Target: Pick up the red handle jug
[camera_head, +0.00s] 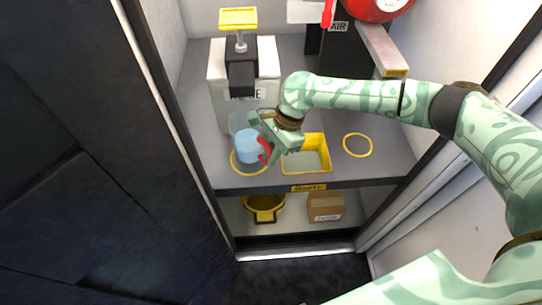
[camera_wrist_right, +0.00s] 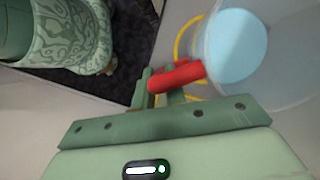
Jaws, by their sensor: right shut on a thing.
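The red handle jug (camera_head: 248,146) is clear with light blue liquid in it. In the head view it is over the yellow ring at the left of the grey shelf; I cannot tell whether it touches the shelf. Its red handle (camera_head: 264,150) faces right. My right gripper (camera_head: 266,140) comes from the right and is shut on the handle. In the right wrist view the red handle (camera_wrist_right: 176,76) sits between the fingers, with the jug (camera_wrist_right: 240,50) at the upper right. My left gripper is not in view.
A white dispenser (camera_head: 216,88) with a yellow-topped pump stands behind the jug. A yellow-rimmed tray (camera_head: 318,141) lies right of it, then an empty yellow ring (camera_head: 357,145). A yellow bucket (camera_head: 264,204) and cardboard box (camera_head: 326,206) are on the lower shelf. A dark panel (camera_head: 80,150) fills the left.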

